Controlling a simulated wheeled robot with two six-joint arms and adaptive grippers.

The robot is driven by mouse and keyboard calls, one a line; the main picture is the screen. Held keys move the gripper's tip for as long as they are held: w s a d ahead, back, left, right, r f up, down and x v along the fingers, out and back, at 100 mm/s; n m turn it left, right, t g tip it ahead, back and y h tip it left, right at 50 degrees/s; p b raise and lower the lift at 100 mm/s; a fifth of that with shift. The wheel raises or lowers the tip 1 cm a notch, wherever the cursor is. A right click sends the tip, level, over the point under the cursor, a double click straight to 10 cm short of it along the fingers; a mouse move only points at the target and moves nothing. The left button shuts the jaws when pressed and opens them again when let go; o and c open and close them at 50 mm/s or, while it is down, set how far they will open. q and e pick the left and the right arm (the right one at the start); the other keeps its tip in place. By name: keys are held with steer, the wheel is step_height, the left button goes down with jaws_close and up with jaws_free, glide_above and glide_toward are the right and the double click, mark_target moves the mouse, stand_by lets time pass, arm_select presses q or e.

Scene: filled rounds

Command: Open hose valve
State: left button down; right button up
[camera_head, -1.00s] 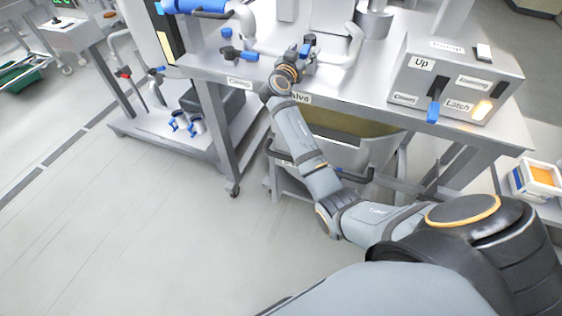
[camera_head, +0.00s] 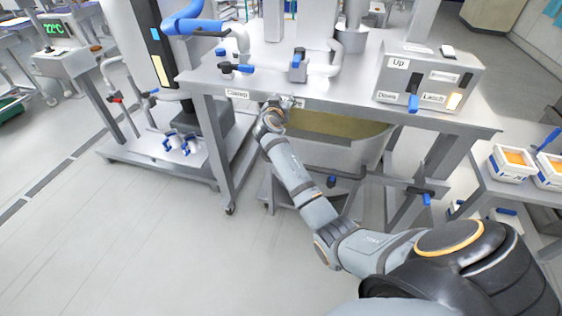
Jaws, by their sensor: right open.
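The hose valve (camera_head: 298,66) stands near the front edge of the steel table, a dark and blue handle beside a pale bent pipe. Its handle looks upright or end-on to me; I cannot tell its exact angle. My right gripper (camera_head: 281,103) is open and empty at the table's front edge, below and just left of the valve, apart from it. The gripper partly covers the valve's label (camera_head: 298,102). My left gripper is not in view.
A second handle (camera_head: 236,68) with a blue grip lies left of the valve, above a "Clamp" label (camera_head: 237,94). A control box (camera_head: 430,77) with a blue lever stands at the right. Open floor lies at the left.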

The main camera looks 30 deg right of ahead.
steer(key=s+a+f+n+g+y, duration=0.1)
steer(key=s+a+f+n+y, duration=0.1)
steer(key=f, duration=0.9)
steer(key=s+a+f+n+g+y, duration=0.1)
steer(key=s+a+f+n+y, duration=0.1)
steer(key=f, duration=1)
steer(key=shift+s+a+y+p, duration=0.15)
steer(key=shift+s+y+p, duration=0.25)
steer(key=shift+s, duration=0.35)
steer(key=shift+f, duration=0.1)
